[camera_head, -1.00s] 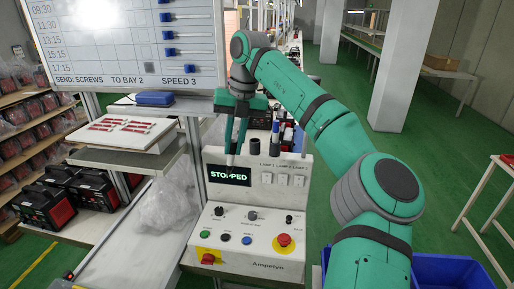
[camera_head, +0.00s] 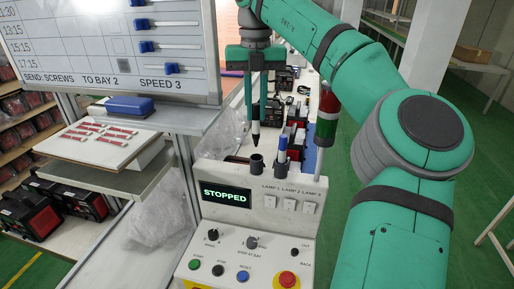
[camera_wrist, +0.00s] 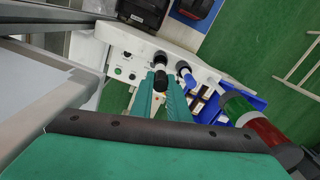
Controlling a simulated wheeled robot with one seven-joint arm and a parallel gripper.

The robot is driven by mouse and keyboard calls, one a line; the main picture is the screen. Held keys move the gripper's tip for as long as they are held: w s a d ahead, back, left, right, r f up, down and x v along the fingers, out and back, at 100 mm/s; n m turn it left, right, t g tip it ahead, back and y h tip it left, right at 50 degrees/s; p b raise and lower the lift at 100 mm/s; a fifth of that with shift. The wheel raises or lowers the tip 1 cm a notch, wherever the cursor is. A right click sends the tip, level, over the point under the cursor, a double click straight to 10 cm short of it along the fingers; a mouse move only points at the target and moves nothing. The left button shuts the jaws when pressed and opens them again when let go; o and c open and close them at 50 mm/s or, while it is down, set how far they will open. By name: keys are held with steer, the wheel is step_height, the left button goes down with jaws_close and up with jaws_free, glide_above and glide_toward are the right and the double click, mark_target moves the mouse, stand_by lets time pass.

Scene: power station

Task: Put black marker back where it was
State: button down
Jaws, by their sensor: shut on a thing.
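My gripper (camera_head: 256,122) is shut on the black marker (camera_head: 256,138), which hangs upright with its dark end down. The marker is just above a black cup-shaped holder (camera_head: 257,163) on top of the control console, with a small gap between them. The holder looks empty. A second holder (camera_head: 281,168) to its right holds a blue-and-white marker (camera_head: 282,150). In the wrist view my gripper (camera_wrist: 160,84) points at the console, with the black marker (camera_wrist: 160,78) between its fingers and the holders just beyond.
The console (camera_head: 235,225) has a display reading STOPPED, lamp switches, knobs and a red button. A red-and-green stack light (camera_head: 327,115) stands close on the right. A whiteboard (camera_head: 110,50) with blue sliders and a blue eraser (camera_head: 130,105) are on the left.

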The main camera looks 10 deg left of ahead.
mark_target(256, 139)
steer(key=f, duration=0.4)
steer(key=shift+s+d+f, duration=0.1)
steer(key=shift+s+d, duration=0.05)
steer(key=shift+s, duration=0.05)
steer(key=shift+f, duration=1.8)
steer(key=c, duration=1.7)
jaws_free()
step_height(256, 139, up, 12)
steer(key=shift+f, duration=0.15)
steer(key=shift+r, duration=0.2)
steer(key=shift+w, duration=0.1)
